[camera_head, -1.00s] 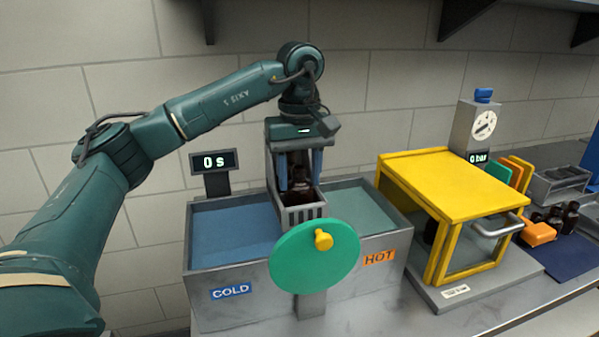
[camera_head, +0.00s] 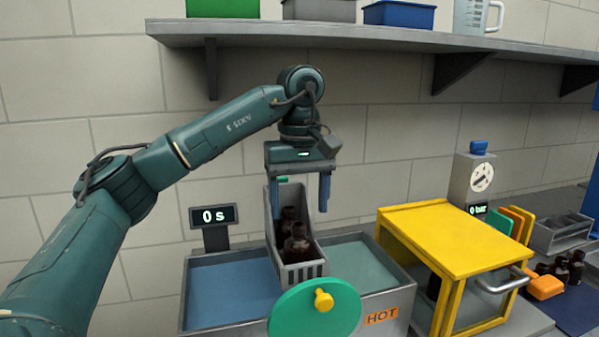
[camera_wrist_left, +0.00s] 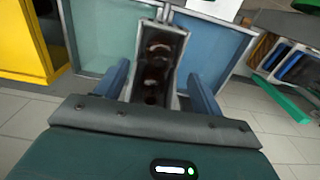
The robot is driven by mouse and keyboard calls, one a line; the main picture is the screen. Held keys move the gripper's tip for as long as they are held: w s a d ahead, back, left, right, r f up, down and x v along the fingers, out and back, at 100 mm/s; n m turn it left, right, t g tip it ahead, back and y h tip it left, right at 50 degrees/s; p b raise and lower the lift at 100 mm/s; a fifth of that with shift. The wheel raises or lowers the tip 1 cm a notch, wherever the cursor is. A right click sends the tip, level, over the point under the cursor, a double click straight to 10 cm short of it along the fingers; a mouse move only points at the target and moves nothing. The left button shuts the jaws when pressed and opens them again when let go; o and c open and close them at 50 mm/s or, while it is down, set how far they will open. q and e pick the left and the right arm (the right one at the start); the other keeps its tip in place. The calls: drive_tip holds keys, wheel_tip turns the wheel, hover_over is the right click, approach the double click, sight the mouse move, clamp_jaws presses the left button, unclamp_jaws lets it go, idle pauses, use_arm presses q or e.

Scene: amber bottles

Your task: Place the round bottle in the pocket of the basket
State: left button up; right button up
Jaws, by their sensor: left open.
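A narrow grey basket (camera_head: 302,271) with a tall back stands between two water baths, behind a green disc. Dark amber bottles (camera_head: 298,245) stand in it; they also show in the left wrist view (camera_wrist_left: 154,75). My left gripper (camera_head: 299,203) is open and empty, its blue fingers spread either side of the basket's tall back. In the left wrist view the basket (camera_wrist_left: 172,75) lies between the fingers. More dark bottles (camera_head: 570,268) stand at the far right on a blue mat. I cannot tell which bottle is the round one. My right gripper is not in view.
The cold bath (camera_head: 230,290) and hot bath (camera_head: 365,266) flank the basket. The green disc (camera_head: 315,313) has a yellow knob. A yellow-framed box (camera_head: 450,240) with a handle stands to the right. A shelf (camera_head: 370,38) with bins hangs above.

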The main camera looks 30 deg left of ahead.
use_arm(q)
wheel_tip(320, 180, up, 4)
drive_tip(key=shift+r+p, duration=0.15)
drive_tip(key=shift+p, duration=0.3)
drive_tip(key=shift+r, duration=0.95)
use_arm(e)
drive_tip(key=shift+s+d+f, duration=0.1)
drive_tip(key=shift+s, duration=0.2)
